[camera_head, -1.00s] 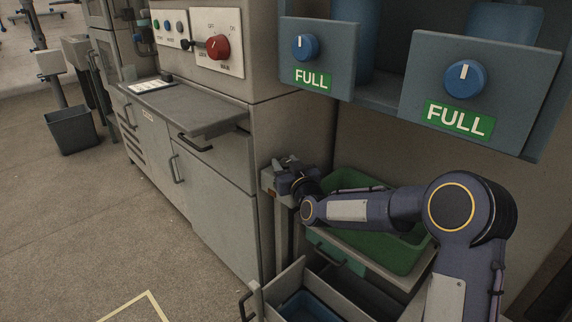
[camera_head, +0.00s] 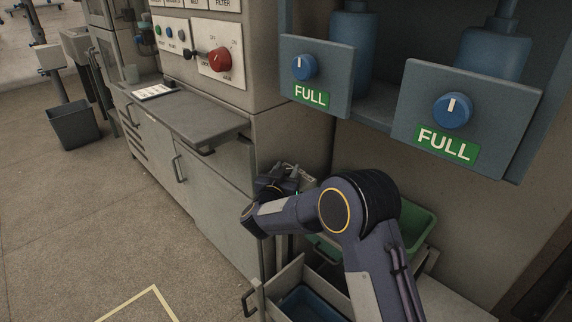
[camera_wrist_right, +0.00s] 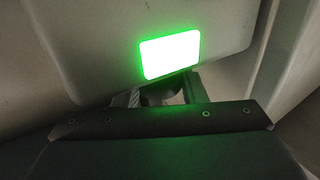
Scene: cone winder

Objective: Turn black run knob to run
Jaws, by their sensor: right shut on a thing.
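A dark round knob, which appears to be the black run knob (camera_wrist_right: 160,97), shows in part in the right wrist view. My right gripper (camera_wrist_right: 165,88) is shut on it, with one finger at each side. A brightly lit green rectangle (camera_wrist_right: 170,54) glows on the pale plate just above it. In the head view my right gripper (camera_head: 292,180) is at a grey box on a post beside the cabinet corner. My wrist hides most of the box and the knob there. The knob's pointer and lettering cannot be read. My left gripper is not in view.
A panel with a red knob (camera_head: 220,61) is at upper left, above a grey shelf (camera_head: 196,119). Two blue FULL dials (camera_head: 304,67) are at upper right. A green bin (camera_head: 417,222) and an open drawer (camera_head: 283,275) lie near my right arm. Open floor is at left.

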